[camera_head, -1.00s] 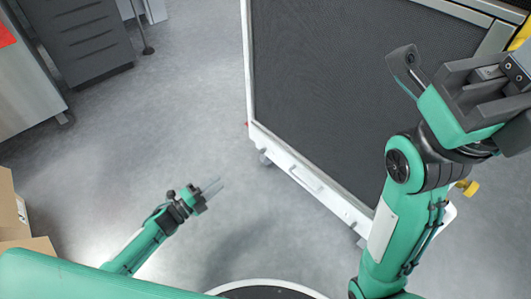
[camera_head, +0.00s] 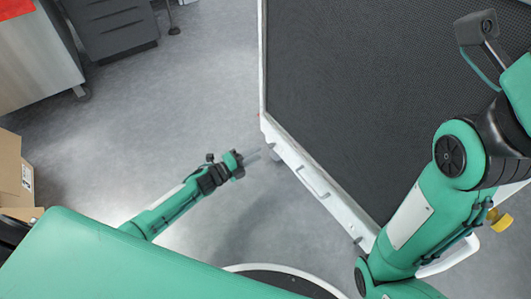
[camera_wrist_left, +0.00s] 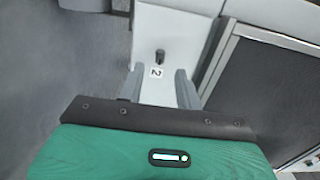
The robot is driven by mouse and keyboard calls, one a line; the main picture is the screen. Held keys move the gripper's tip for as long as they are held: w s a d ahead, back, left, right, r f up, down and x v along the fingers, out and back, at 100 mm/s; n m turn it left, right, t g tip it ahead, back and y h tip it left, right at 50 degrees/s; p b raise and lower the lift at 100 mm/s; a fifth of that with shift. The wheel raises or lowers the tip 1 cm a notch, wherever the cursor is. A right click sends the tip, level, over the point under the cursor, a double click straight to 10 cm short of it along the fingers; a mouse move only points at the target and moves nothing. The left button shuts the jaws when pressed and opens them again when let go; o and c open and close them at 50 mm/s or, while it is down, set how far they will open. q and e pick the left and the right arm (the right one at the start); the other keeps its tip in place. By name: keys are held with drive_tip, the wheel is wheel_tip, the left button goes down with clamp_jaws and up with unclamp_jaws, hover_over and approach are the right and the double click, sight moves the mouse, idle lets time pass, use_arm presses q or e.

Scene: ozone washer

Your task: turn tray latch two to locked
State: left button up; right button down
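In the left wrist view, a small dark upright knob (camera_wrist_left: 159,56) stands on a light grey panel (camera_wrist_left: 166,25). A white label with "2" (camera_wrist_left: 157,72) sits just below it; I take this knob for tray latch two. My left gripper (camera_wrist_left: 160,75) is open and empty, its two grey fingers apart on either side of the label in the picture. The knob shows beyond the fingertips, apart from them. In the head view my left gripper (camera_head: 252,156) is low, beside the cart's white lower edge. The latch cannot be made out there. My right gripper is out of frame.
A large dark-panelled cart (camera_head: 375,90) with a white frame fills the right of the head view. A yellow knob (camera_head: 499,219) is at right. Cardboard boxes (camera_head: 20,175), a steel counter (camera_head: 35,60) and dark drawers (camera_head: 110,25) stand left. Grey floor between is free.

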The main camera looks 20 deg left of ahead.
sight(269, 147)
use_arm(q)
drive_tip(key=b+x, duration=0.1)
drive_tip(key=x, duration=0.4)
drive_tip(key=shift+b, duration=0.3)
drive_tip(key=shift+s, duration=0.1)
clamp_jaws()
